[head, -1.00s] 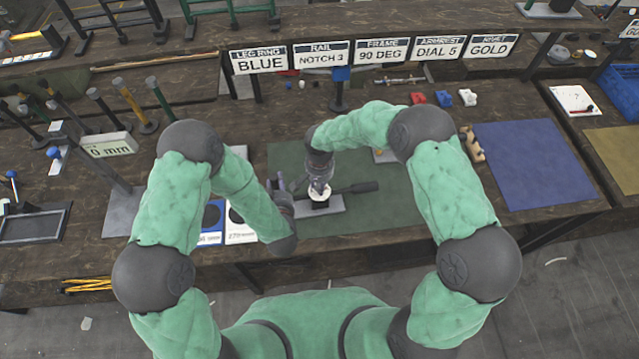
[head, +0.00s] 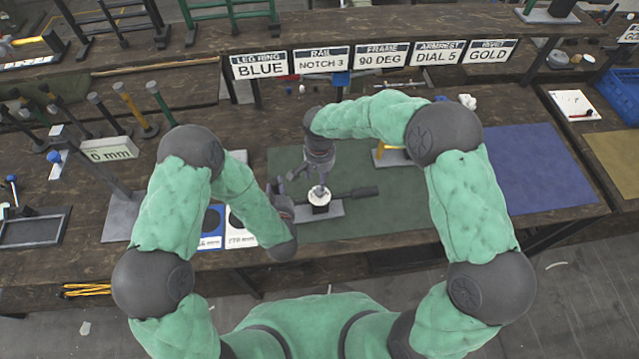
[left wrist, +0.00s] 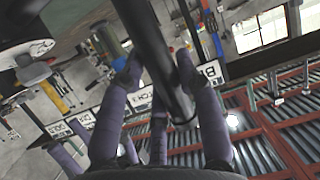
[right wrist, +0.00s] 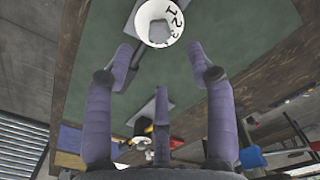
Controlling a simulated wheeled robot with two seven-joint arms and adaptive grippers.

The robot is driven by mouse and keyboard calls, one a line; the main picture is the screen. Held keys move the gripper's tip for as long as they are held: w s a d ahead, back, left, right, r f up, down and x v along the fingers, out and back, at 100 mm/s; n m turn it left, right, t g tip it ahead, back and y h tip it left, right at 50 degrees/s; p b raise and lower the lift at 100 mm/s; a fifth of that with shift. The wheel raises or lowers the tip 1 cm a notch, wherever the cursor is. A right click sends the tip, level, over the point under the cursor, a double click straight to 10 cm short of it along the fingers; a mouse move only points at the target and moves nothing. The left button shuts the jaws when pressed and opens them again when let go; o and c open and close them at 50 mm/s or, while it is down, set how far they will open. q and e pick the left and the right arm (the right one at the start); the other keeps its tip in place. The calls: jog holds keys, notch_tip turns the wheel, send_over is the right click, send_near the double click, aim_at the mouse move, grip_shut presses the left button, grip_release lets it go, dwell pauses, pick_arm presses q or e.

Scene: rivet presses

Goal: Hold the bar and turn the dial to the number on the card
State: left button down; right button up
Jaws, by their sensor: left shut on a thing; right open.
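The white dial (head: 319,197) sits on a grey plate on the green mat. In the right wrist view the dial (right wrist: 160,22) shows a grey centre knob and printed numbers, including 1, 2 and 3. The dark bar (head: 358,193) runs beside the dial. My left gripper (head: 281,193) is shut on the bar, and the left wrist view shows its fingers on either side of the bar (left wrist: 158,55). My right gripper (head: 318,181) is open above the dial, with its fingers apart and empty. The armrest card (head: 437,52) reads DIAL 5.
Other cards stand in the row, such as the rail card (head: 321,60) reading NOTCH 3. A blue mat (head: 545,165) lies to the right. A 0 mm sign (head: 109,150) and several upright handles stand at the left.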

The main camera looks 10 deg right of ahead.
jog(key=shift+r, duration=2.1)
